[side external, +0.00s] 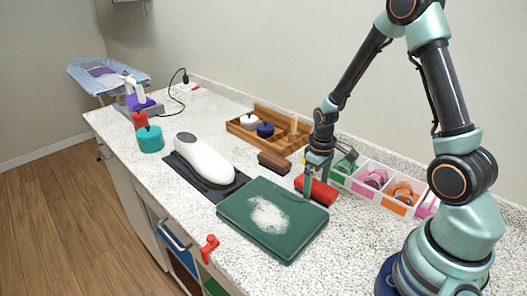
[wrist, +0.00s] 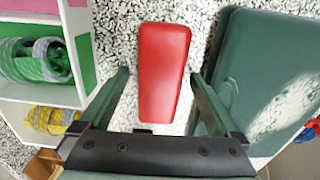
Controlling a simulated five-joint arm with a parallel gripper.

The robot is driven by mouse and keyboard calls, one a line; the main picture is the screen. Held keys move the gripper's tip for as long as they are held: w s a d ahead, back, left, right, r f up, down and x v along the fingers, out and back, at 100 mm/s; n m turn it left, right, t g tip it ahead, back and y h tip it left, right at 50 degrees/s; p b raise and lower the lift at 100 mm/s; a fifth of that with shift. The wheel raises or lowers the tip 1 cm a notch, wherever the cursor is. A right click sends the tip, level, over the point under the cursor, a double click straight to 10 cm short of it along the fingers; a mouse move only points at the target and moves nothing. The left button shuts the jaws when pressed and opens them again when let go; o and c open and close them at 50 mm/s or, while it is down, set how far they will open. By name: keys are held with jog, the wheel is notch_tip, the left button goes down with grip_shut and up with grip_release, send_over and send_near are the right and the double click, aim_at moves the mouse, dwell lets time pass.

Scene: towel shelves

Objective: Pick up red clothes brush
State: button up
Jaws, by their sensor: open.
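The red clothes brush (side external: 322,192) lies on the speckled counter just behind the dark green board. In the wrist view the brush (wrist: 163,70) is a long red block lying lengthwise between my two fingers. My gripper (side external: 311,188) is low over the brush, pointing down. In the wrist view my gripper (wrist: 160,85) is open, with one finger on each side of the brush and gaps between them and it. The right finger is close to the green board. I cannot tell how far the fingertips are above the counter.
The dark green board (side external: 292,240) with a white patch lies close in front. The white divided box (side external: 352,188) with rolled items stands behind.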

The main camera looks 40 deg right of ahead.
aim_at(316, 185)
jog(key=c, duration=1.5)
jog(key=shift+r, duration=0.1)
notch_tip(316, 185, up, 20)
jog(key=shift+f, duration=0.1)
